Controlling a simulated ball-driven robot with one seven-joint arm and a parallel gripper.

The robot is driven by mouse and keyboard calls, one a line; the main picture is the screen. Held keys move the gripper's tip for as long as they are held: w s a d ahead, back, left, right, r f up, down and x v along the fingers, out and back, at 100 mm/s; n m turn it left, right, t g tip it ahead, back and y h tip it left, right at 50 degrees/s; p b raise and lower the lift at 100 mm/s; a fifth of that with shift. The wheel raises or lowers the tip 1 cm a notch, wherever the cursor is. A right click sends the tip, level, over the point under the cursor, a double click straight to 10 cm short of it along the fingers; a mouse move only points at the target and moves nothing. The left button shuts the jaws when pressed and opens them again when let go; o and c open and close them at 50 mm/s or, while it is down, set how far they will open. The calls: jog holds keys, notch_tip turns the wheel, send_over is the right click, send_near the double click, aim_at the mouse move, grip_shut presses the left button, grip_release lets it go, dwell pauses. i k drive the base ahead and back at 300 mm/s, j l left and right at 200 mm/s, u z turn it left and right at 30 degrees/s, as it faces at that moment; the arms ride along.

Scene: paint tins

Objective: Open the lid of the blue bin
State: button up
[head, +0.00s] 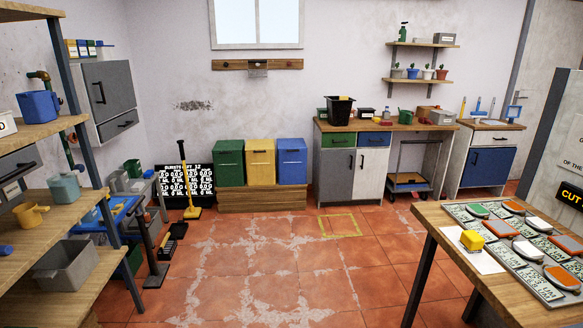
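The blue bin (292,165) stands by the back wall, on a low wooden platform (262,199), at the right end of a row of three bins. Its lid (291,144) looks shut. A yellow bin (261,165) stands directly to its left, and a green bin (229,164) is at the left end of the row. My gripper is not in view.
The tiled floor (255,270) before the bins is open, with a yellow taped square (340,225). A workbench (371,165) stands right of the bins. A broom (189,190) leans at left. A table (470,262) fills the near right, shelves (40,195) the near left.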

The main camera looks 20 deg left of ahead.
aim_at(294, 145)
jog(key=i+u, duration=0.25)
jog(key=j+u, duration=0.1)
jog(key=u, duration=0.2)
jog(key=i, duration=4.4)
jog(key=i+l+u, duration=0.1)
jog(key=i, duration=0.6)
jog(key=i+l+u, duration=0.1)
jog(key=i, duration=0.6)
jog(key=l, duration=0.05)
